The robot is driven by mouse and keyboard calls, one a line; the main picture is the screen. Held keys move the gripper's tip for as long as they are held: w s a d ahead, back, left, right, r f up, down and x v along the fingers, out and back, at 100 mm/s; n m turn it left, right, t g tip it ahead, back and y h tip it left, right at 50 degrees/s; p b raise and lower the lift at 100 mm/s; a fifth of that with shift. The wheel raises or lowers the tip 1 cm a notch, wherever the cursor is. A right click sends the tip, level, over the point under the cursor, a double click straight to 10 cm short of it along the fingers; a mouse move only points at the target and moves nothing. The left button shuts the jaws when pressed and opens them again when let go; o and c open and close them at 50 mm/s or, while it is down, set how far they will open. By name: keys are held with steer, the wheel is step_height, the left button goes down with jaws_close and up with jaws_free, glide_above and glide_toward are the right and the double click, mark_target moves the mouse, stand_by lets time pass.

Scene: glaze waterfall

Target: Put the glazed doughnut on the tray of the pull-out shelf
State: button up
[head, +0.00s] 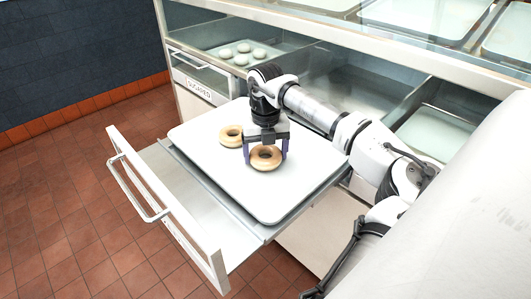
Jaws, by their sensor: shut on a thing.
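A doughnut (265,163) with a browned ring and a dark hole is between the fingers of my gripper (266,151), which is shut on it. It is over the front middle of the pale tray (275,205), at or just above its surface; I cannot tell if it touches. A second, paler doughnut (231,134) lies on the tray at the back left, just beside it. I cannot tell for sure from the colour which one is glazed. The tray lies on the extended pull-out shelf (185,200).
The shelf's front panel with its bar handle (140,190) stands up at the left. A glass-fronted cabinet (350,75) rises behind, with a tray of several pale dough balls (245,55) inside. The front right part of the tray is bare.

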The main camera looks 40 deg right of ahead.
steer(key=shift+f, duration=0.3)
steer(key=shift+f, duration=0.1)
steer(key=o, duration=0.9)
step_height(320, 180, up, 12)
steer(key=shift+b, duration=0.3)
